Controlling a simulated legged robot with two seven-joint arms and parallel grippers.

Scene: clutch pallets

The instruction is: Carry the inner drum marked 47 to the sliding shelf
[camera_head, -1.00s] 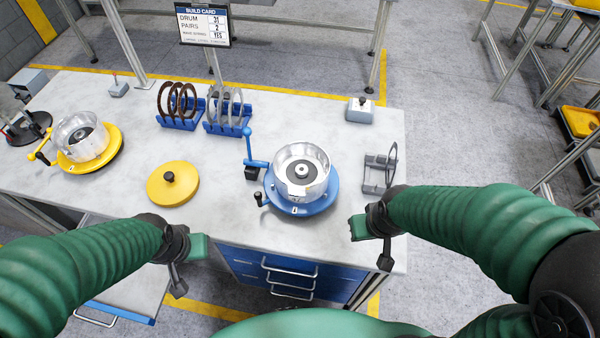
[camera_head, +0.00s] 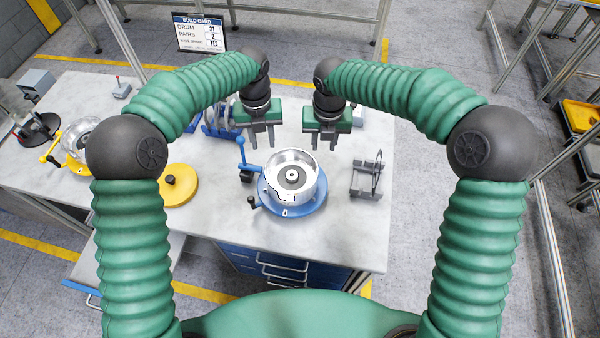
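A silver drum (camera_head: 294,178) sits in a blue round fixture (camera_head: 292,208) with a crank. Another silver drum (camera_head: 80,132) sits in a yellow fixture (camera_head: 72,160) at the left, partly hidden by my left arm. No 47 is legible on either drum. A grey pull-out shelf with a blue front edge (camera_head: 82,288), apparently the sliding shelf, shows low at the left, partly behind my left arm. My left gripper (camera_head: 262,146) and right gripper (camera_head: 324,147) point down above the bench, beyond the blue fixture's drum. Both are open and empty, apart from the drum.
A yellow disc with a black knob (camera_head: 180,184) lies left of the blue fixture. A blue rack (camera_head: 222,130) is partly hidden behind my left arm. A grey stand with a ring (camera_head: 368,178) is at the right. The build card (camera_head: 200,32) stands behind; its drum line seems to read 31.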

